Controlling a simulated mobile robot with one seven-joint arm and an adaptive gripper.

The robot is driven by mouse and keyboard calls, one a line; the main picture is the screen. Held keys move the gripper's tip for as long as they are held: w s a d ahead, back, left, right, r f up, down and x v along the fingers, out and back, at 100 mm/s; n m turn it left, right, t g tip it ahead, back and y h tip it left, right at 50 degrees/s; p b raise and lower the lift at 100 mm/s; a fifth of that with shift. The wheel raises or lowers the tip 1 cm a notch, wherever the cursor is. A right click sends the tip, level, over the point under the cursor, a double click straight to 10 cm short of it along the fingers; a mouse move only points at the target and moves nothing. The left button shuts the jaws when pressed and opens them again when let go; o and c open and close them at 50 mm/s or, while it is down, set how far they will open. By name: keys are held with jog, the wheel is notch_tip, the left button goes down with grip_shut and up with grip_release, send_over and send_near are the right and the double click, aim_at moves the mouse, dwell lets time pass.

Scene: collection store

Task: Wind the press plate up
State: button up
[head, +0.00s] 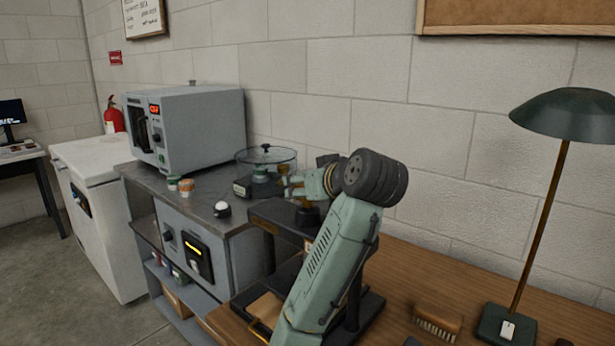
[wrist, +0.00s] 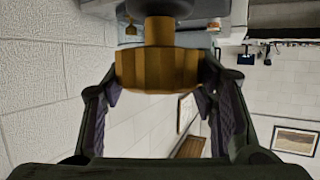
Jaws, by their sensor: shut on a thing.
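The press is a dark frame with a top beam (head: 272,216) on the wooden bench, largely hidden behind my arm in the head view. Its screw hub (head: 308,215) shows just under my gripper (head: 290,188). In the wrist view, my gripper (wrist: 160,78) is shut on a ribbed brass-coloured knob (wrist: 157,70). The knob sits on a short brass shaft, with a dark round part beyond it. The press plate is not clearly visible; my arm covers the middle of the press. A tan sheet or block (head: 266,308) shows low inside the frame.
A lamp (head: 545,180) and a brush (head: 437,318) stand on the bench at right. Left of the press, a metal cabinet bears a grey oven (head: 205,125), a glass-lidded vessel (head: 265,165) and small jars (head: 186,186). The block wall is close behind.

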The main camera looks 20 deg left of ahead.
jog(key=shift+w+d+r+n+g+y+p, duration=0.1)
jog(key=shift+n+g+y+p, duration=0.25)
jog(key=shift+n+g+p, duration=0.15)
jog(key=shift+w+d+r+n+g+y+p, duration=0.1)
jog(key=shift+n+g+y+p, duration=0.3)
jog(key=shift+p, duration=0.1)
jog(key=n+g+y+p, duration=0.1)
jog(key=n+g, duration=0.1)
jog(key=shift+f+n+g+y+p, duration=0.15)
jog(key=shift+n+g+y+p, duration=0.1)
jog(key=shift+n+g+p, duration=0.15)
jog(key=n+g, duration=0.2)
jog(key=shift+n+g+y, duration=0.3)
jog(key=shift+g+y, duration=0.1)
jog(key=n+g, duration=0.4)
jog(key=g, duration=0.1)
jog(key=shift+s+a, duration=0.1)
jog(key=shift+n, duration=0.3)
jog(key=shift+a, duration=0.1)
jog(key=o, duration=1.2)
jog(key=shift+c, duration=0.2)
